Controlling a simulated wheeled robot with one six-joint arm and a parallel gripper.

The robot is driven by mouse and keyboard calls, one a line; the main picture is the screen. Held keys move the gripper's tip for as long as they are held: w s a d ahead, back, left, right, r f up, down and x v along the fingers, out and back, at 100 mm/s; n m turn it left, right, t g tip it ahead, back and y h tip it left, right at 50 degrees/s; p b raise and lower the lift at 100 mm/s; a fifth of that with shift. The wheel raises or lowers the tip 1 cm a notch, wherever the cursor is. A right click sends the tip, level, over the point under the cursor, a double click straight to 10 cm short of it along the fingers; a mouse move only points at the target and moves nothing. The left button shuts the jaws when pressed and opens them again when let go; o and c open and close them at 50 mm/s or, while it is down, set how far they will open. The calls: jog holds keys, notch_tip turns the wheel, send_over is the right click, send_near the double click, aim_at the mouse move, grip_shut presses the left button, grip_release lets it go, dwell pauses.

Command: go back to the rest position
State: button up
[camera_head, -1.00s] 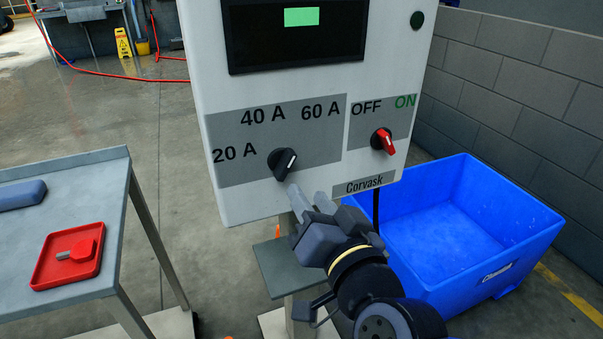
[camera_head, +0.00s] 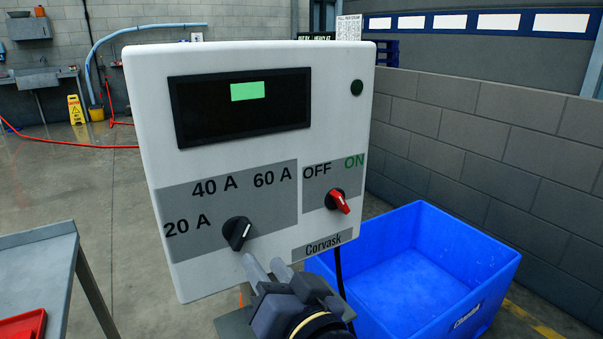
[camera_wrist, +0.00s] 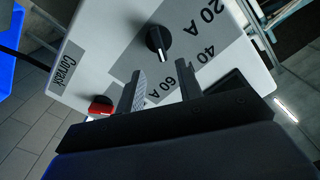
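My gripper (camera_head: 265,268) is just below and in front of the white control box (camera_head: 160,130). Its two fingers are apart with nothing between them, as the wrist view (camera_wrist: 160,88) also shows. The black current knob (camera_head: 238,233) is on the panel just above the fingertips, apart from them. In the wrist view the black knob (camera_wrist: 158,40) lies beyond the fingers. The red switch (camera_head: 338,202) sits under the OFF and ON labels. It is partly hidden behind my gripper in the wrist view (camera_wrist: 100,105). The display shows a green patch (camera_head: 247,91).
A blue bin (camera_head: 480,245) stands on the floor at the right, by a grey block wall (camera_head: 480,130). A metal table (camera_head: 45,255) with a red tray (camera_head: 22,327) is at the left. Open floor (camera_head: 100,200) lies between table and box.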

aim_at(244, 235)
jog(key=b+x, duration=0.2)
jog(key=x, duration=0.6)
jog(key=shift+w+b, duration=0.1)
jog(key=shift+b, duration=0.3)
